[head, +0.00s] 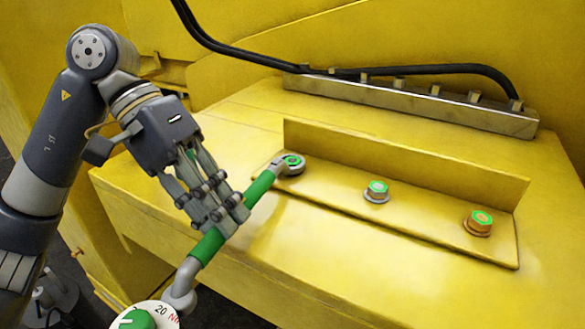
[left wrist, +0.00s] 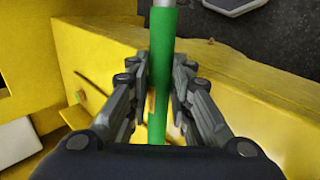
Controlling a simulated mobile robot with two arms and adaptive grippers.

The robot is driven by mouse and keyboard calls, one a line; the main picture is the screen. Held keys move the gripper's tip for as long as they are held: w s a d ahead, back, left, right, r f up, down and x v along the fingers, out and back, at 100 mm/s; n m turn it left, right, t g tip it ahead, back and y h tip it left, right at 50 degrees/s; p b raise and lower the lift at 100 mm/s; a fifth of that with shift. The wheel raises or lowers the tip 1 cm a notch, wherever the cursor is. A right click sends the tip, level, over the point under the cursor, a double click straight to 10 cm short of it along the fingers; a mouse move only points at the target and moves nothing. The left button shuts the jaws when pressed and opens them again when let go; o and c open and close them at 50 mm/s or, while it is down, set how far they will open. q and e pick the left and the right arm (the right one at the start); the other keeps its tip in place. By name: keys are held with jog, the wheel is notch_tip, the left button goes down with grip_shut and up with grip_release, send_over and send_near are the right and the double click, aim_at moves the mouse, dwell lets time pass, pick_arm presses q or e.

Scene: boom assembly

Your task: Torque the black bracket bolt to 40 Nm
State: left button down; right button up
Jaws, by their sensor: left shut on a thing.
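My left gripper (head: 226,212) is shut around the green handle of a torque wrench (head: 207,246). The handle also runs between the fingers in the left wrist view (left wrist: 163,45). The wrench's ring end sits over the left bolt (head: 292,161), whose green top shows inside it; the ring hides that bolt's sides and colour. A silver middle bolt (head: 377,190) and a copper-coloured right bolt (head: 479,222) stand on the same yellow bracket (head: 425,217). My right gripper is not in view.
The bracket has an upright flange (head: 400,165) behind the bolts. A metal strip (head: 410,99) with several clips and a black hose (head: 240,52) lie farther back. The yellow surface (head: 330,255) in front of the bolts is clear. Dark ground shows at lower left.

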pick_arm(q)
jog(key=shift+r, duration=0.15)
jog(key=shift+d+b, duration=0.1)
jog(key=shift+b, duration=0.35)
dwell(0.9)
dwell(0.3)
jog(key=shift+r+p, duration=0.95)
jog(key=shift+r, duration=1.1)
